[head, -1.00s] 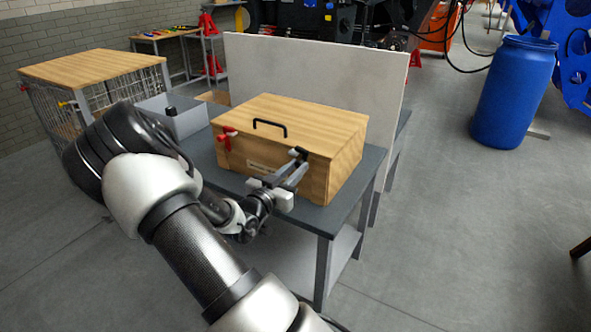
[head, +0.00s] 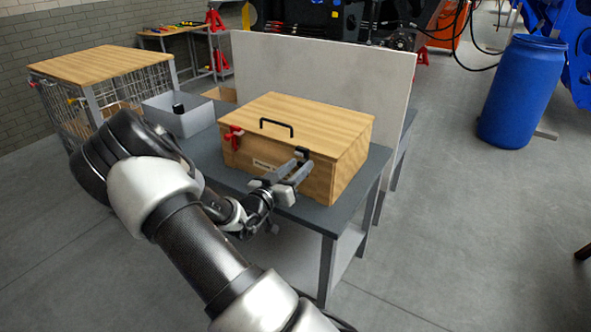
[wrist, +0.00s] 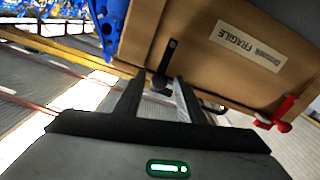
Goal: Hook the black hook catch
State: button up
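The black hook catch (head: 302,153) is on the front of a wooden box (head: 322,125), toward its right end. My gripper (head: 299,167) is at the box front, fingers pointing at the catch. In the wrist view my gripper (wrist: 159,84) has its fingers apart, with the catch's end between or just beyond the tips. I cannot tell whether they touch it. A red catch (head: 233,136) sits at the front's left end; it also shows in the wrist view (wrist: 275,115).
The box has a black lid handle (head: 276,127) and stands on a grey table (head: 350,205). A pale panel (head: 330,75) stands behind it. A grey bin (head: 180,118) is to its left. A blue barrel (head: 518,90) stands on the floor at right.

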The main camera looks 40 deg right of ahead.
jog(key=p+v, duration=0.2)
jog(key=v, duration=1.5)
jog(key=shift+a, duration=0.2)
jog(key=shift+f, duration=0.1)
